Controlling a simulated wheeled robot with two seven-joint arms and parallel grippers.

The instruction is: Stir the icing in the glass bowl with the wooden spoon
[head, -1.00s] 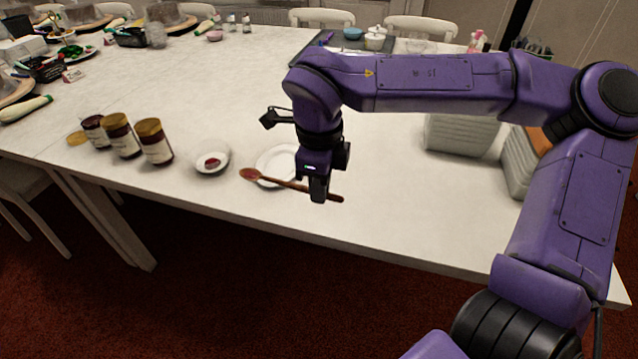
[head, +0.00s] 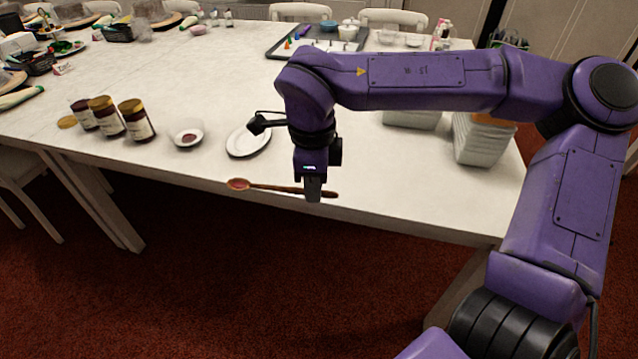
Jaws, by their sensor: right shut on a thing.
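The wooden spoon (head: 270,188) is in my right gripper (head: 313,190), which is shut on its handle. The spoon lies nearly level in the picture, its reddish-stained bowl end to the left and its handle tip just right of the fingers. It appears over the table's front edge, clear of the plate; its height is hard to tell. I cannot clearly make out a glass bowl of icing. A small clear-looking dish (head: 414,41) stands far back, its contents too small to tell. My left gripper is not in view.
A white plate (head: 248,141), a small white bowl with dark red contents (head: 187,133) and several gold-lidded jars (head: 136,121) stand on the white table (head: 200,75). A tray (head: 290,54) is at the back. Pale ribbed containers (head: 480,143) stand at right. The table's middle is clear.

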